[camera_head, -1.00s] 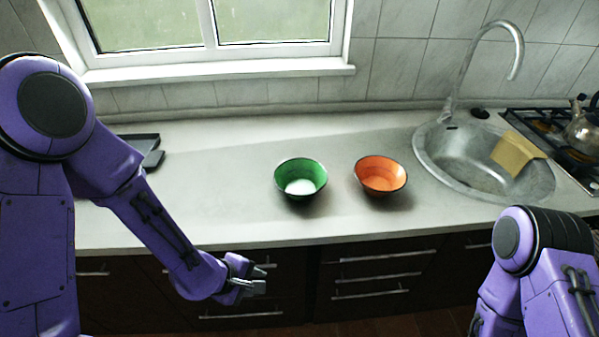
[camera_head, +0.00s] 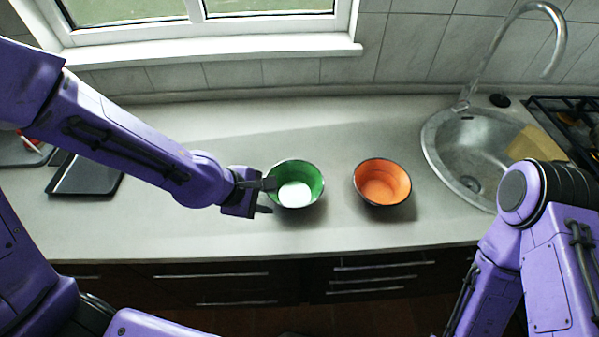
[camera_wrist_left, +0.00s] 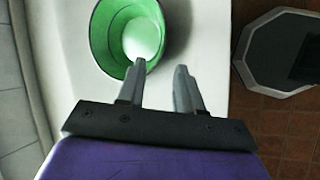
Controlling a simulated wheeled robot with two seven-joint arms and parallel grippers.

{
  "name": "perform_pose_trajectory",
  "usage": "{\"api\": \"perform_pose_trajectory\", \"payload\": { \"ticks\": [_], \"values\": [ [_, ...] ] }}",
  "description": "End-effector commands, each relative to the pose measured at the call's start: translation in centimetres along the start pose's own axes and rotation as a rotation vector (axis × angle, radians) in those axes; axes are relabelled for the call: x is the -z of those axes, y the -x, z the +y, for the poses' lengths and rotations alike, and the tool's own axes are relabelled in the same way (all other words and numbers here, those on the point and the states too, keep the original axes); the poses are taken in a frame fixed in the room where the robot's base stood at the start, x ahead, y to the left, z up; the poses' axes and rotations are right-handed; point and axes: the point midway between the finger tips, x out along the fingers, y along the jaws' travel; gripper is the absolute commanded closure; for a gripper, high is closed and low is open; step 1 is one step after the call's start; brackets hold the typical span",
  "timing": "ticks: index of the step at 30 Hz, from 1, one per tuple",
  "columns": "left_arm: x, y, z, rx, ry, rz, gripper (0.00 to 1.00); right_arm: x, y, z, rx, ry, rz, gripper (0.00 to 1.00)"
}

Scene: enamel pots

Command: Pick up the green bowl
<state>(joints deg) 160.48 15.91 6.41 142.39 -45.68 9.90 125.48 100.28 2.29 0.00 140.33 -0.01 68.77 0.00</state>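The green bowl (camera_head: 297,186) stands upright on the counter, with a dark rim and a white patch inside at the bottom. My left gripper (camera_head: 268,197) is at the bowl's left rim. In the left wrist view the gripper (camera_wrist_left: 160,70) is open with nothing between its fingers. One finger overlaps the near rim of the bowl (camera_wrist_left: 124,38) there and the other is outside it. I cannot tell whether the finger touches the bowl. My right gripper is out of view; only part of the right arm shows.
An orange bowl (camera_head: 383,182) stands to the right of the green one, with a gap between. Further right are a sink (camera_head: 436,137) with a tall tap (camera_head: 471,80) and a stove. A dark tray (camera_head: 86,177) lies on the left. The front counter strip is clear.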

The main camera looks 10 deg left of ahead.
Motion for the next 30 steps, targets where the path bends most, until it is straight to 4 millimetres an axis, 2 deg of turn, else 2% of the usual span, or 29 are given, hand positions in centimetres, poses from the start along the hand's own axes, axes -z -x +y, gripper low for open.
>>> {"api": "perform_pose_trajectory", "payload": {
  "ticks": [6,11,19,22,28,30],
  "values": [
    [0.2,-3.7,-0.2,0.004,-0.002,0.005,0.65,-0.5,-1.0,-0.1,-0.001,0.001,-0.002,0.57],
    [0.1,-5.5,-0.1,0.003,-0.002,0.003,0.65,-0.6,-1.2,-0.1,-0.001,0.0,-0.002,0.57],
    [-0.3,-9.8,0.0,0.004,-0.005,0.003,0.65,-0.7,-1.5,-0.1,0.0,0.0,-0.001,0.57],
    [-0.4,-10.5,0.0,0.002,-0.003,0.0,0.65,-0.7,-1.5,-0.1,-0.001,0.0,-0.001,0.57],
    [-0.4,-10.5,0.1,0.001,-0.001,-0.001,0.65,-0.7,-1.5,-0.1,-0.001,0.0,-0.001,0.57],
    [-0.4,-10.5,0.1,0.001,-0.001,0.0,0.87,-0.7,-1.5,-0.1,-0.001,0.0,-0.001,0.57]
  ]
}}
